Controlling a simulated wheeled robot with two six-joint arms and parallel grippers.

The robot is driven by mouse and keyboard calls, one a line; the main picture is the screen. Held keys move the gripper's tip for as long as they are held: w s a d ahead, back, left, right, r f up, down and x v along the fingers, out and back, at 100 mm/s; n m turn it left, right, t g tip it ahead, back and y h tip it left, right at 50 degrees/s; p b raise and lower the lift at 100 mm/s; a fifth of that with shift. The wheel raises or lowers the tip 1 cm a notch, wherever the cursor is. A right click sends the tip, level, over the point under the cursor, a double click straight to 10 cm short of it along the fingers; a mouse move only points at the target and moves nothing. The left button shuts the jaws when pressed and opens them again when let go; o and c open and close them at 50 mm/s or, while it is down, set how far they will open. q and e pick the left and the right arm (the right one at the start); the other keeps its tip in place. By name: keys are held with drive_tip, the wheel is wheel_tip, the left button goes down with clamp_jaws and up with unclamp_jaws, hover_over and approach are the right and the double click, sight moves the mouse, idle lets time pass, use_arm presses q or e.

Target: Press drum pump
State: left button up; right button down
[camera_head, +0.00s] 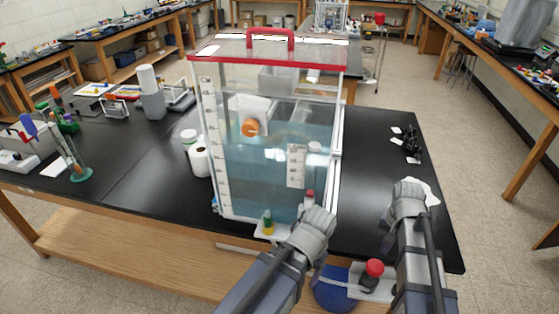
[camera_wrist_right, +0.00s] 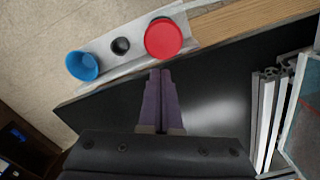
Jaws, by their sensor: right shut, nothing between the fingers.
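A red round knob (camera_head: 374,267), likely the drum pump's top, stands on a pale bracket at the table's front edge, beside a blue drum (camera_head: 335,290). In the right wrist view the red knob (camera_wrist_right: 163,38) lies just beyond the fingertips, with a gap in the picture. My right gripper (camera_head: 386,243) is above and slightly right of the knob; its purple fingers (camera_wrist_right: 160,75) are shut and empty. My left gripper (camera_head: 318,272) is left of the knob, over the table's front edge; its fingers are mostly hidden by its wrist and arm.
A clear tank (camera_head: 265,150) of bluish liquid with a red-rimmed lid stands behind the left gripper. A black knob (camera_wrist_right: 120,46) and blue cup (camera_wrist_right: 83,66) sit on the bracket in the wrist view. The black tabletop (camera_head: 375,160) right of the tank is mostly clear.

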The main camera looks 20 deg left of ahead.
wheel_tip(320, 180, up, 10)
drive_tip(key=m+p, duration=0.4)
drive_tip(key=p, duration=0.6)
hover_over(375, 268)
drive_tip(key=w+d, duration=0.4)
drive_tip(key=w, duration=0.1)
drive_tip(key=shift+w+d+r, duration=0.1)
drive_tip(key=shift+w+d, duration=0.05)
drive_tip(key=shift+d, duration=0.05)
wheel_tip(375, 268, down, 13)
drive_tip(key=s+a+b, duration=0.2)
drive_tip(key=b, duration=1)
drive_tip(key=shift+b, duration=0.3)
